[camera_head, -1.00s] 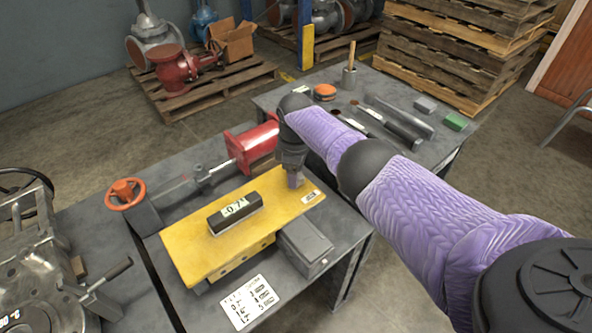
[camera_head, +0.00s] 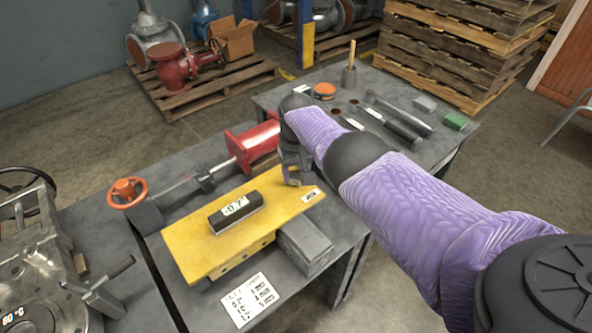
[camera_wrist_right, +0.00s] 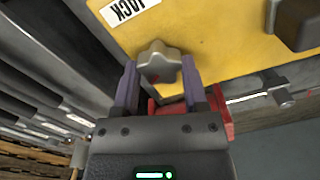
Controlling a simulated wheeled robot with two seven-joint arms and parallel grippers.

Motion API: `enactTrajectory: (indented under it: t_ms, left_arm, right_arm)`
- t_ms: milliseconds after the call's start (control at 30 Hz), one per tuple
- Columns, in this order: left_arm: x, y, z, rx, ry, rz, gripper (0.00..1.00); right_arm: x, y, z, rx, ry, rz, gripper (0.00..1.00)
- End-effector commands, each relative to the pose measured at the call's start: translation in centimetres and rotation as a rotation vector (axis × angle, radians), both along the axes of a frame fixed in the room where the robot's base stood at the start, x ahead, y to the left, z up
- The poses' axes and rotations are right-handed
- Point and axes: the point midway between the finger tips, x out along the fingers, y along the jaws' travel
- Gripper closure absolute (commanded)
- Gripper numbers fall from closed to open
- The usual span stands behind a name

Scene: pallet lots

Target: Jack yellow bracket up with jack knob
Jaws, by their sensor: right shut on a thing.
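The yellow bracket (camera_head: 198,248) lies on the grey workbench, with a dark level (camera_head: 235,213) on top; its small display seems to read -0.7. My right gripper (camera_head: 293,181) is at the bracket's right end, beside a white label (camera_head: 311,195). In the right wrist view that label reads JACK, and the grey star-shaped jack knob (camera_wrist_right: 160,64) sits between the two purple fingers of the gripper (camera_wrist_right: 160,85). The gripper is shut on the knob. In the head view my gripper mostly hides the knob. My left gripper is out of view.
A red clamp body (camera_head: 253,142) and an orange handwheel (camera_head: 128,192) stand behind the bracket. A grey block (camera_head: 304,243) and a printed card (camera_head: 252,300) are in front. A second bench with tools (camera_head: 392,128) lies beyond my right arm.

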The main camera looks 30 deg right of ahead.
Motion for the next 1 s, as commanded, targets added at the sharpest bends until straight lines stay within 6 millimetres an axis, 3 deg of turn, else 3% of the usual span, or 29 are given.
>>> enactTrajectory:
  t_ms: [367,1000]
  left_arm:
    - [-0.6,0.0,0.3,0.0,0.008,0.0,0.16]
    - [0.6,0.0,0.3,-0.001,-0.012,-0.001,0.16]
  right_arm:
    - [0.1,0.0,0.2,0.0,0.0,-0.355,1.0]
    - [0.1,-0.1,0.2,-0.002,0.005,-0.962,1.0]
